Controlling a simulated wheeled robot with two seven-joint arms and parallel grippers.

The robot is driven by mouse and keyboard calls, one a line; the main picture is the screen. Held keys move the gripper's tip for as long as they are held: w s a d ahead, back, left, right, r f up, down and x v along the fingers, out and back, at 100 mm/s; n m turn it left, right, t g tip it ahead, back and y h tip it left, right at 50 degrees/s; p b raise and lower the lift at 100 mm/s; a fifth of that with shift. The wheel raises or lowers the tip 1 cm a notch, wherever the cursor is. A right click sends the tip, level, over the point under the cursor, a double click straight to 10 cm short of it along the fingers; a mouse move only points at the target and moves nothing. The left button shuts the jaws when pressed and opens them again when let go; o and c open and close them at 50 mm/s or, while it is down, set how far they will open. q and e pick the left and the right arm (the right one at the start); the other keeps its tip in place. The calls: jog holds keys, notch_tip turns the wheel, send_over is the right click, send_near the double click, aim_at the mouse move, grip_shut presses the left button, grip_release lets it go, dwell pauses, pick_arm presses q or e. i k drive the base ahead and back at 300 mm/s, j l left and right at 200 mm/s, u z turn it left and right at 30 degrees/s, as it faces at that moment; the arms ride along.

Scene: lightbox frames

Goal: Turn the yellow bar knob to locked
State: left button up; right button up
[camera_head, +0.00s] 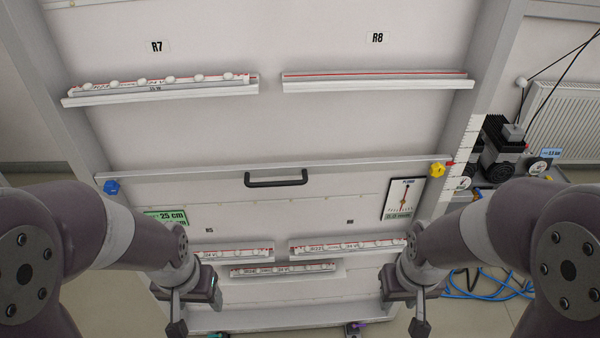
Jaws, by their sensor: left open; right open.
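The yellow bar knob (438,170) sits at the right end of the horizontal rail on the big white panel, beside a small red mark (450,163). It is small in the view, and I cannot tell which way its bar points. My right gripper (403,311) is open and empty, well below the knob and a little to its left, apart from it. My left gripper (194,311) is open and empty at the lower left, far from the yellow knob. Both grippers hang in front of the panel's lower part.
A blue knob (111,187) is at the rail's left end. A black handle (277,178) sits mid-rail. A plumb gauge card (404,199) hangs just left of the yellow knob. Ledges hold strips. Dark equipment (502,148) and blue hoses (490,284) lie to the right.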

aim_at(437, 170)
jog(key=i+l, duration=0.1)
jog(key=l, duration=1.65)
jog(key=i, duration=0.05)
